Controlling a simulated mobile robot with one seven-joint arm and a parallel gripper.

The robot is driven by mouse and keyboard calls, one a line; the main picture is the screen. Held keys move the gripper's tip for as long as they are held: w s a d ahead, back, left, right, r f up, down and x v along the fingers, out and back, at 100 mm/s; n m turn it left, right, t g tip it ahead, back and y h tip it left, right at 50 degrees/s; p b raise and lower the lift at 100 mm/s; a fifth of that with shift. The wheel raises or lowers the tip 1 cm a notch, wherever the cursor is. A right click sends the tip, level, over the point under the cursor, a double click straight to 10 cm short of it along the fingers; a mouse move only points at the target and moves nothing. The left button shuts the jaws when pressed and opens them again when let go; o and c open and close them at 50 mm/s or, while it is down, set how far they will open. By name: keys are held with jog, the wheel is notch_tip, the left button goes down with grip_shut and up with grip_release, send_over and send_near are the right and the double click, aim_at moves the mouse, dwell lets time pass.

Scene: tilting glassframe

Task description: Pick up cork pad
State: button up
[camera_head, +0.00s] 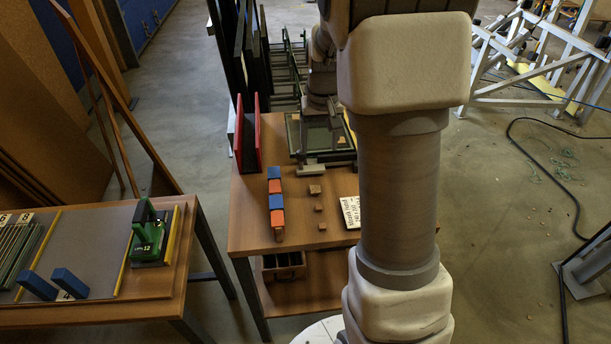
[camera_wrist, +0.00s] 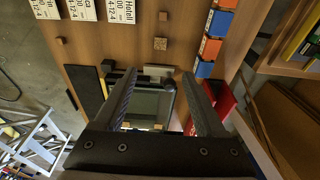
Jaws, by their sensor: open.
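Several small brown blocks that look like cork pads lie on the wooden table. In the head view one cork pad (camera_head: 315,189) is farthest back, with two smaller brown pieces (camera_head: 319,207) in a line nearer to me. In the wrist view a cork pad (camera_wrist: 160,43) lies just beyond the fingertips, with another brown piece (camera_wrist: 163,16) above it. My gripper (camera_wrist: 159,76) is open, its two dark fingers apart with nothing held. It hangs over the far part of the table, by the framed glass (camera_wrist: 150,106); my arm partly hides it in the head view.
A light grey block (camera_head: 313,170) lies between the pads and the framed glass. Blue and orange blocks (camera_head: 276,203) form a row to the left, with a red rack (camera_head: 247,140) behind. A white label (camera_head: 350,212) lies right of the pads.

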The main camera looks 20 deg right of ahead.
aim_at(316, 189)
jog(key=f, duration=0.5)
jog(key=w+f+b, duration=0.1)
jog(key=f, duration=0.5)
jog(key=w+f, duration=0.1)
jog(key=f, duration=0.4)
jog(key=shift+w+d+f+b, duration=0.2)
jog(key=shift+d+f+b, duration=0.1)
jog(key=shift+b, duration=0.1)
jog(key=shift+f+b, duration=0.2)
jog(key=shift+b, duration=0.1)
grip_shut()
